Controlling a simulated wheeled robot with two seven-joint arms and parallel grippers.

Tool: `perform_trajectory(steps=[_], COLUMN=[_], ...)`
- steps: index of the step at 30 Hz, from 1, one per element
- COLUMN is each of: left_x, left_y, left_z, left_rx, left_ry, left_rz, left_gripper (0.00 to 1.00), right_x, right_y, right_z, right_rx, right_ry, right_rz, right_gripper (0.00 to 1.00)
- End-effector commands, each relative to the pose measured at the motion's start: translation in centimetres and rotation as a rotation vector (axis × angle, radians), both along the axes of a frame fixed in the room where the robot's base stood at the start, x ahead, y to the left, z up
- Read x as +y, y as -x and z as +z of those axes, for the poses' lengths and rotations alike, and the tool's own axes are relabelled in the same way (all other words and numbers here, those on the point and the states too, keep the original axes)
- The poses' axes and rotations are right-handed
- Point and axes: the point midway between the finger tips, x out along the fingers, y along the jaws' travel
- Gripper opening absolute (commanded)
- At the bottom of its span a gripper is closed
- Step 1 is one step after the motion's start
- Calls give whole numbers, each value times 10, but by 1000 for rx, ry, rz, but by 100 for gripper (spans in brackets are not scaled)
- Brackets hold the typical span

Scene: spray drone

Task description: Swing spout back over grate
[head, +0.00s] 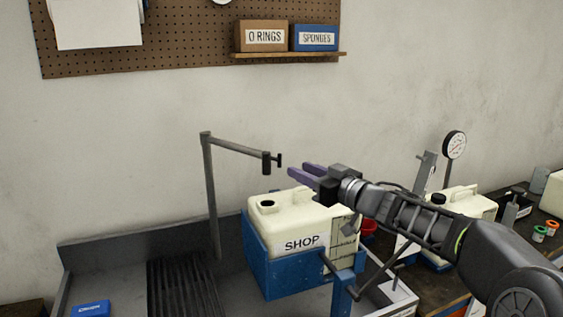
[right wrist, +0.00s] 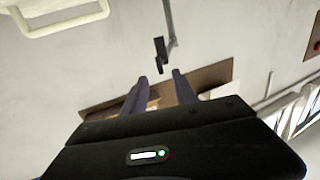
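The spout (head: 237,148) is a grey horizontal arm on top of an upright post (head: 211,195). It points right, and its dark end piece (head: 267,163) hangs above the white SHOP tank (head: 290,220). The grate (head: 182,285) is a dark ribbed strip in the sink, left of the tank. My right gripper (head: 302,173) is open and empty, with purple fingers just right of the spout's end and apart from it. In the right wrist view the spout's end (right wrist: 160,55) shows beyond the gap between the fingers (right wrist: 158,85). My left gripper is not in view.
The tank sits in a blue holder (head: 270,270). A second white tank (head: 465,203) and a gauge (head: 454,145) stand to the right. A shelf (head: 290,55) with two boxes hangs above. A blue item (head: 91,309) lies at lower left. The air above the grate is clear.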

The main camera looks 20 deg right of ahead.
Motion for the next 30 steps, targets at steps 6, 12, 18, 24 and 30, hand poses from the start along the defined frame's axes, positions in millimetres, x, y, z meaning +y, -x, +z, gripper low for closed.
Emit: perform_trajectory(steps=[6, 12, 18, 24, 30], left_x=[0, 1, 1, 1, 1], left_y=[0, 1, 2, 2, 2], left_z=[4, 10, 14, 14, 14], left_rx=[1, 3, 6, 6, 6], left_ry=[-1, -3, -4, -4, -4], left_rz=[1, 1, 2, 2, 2], left_gripper=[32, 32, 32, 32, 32], right_x=[5, 13, 19, 20, 20], right_y=[-16, -47, -70, -76, -75], right_z=[1, 1, 0, -1, -1], right_rx=[0, 1, 1, 0, 0], right_ry=[-1, -3, -2, -1, -1], right_rz=[3, 3, 1, 0, 0], right_gripper=[34, 34, 34, 34, 30])
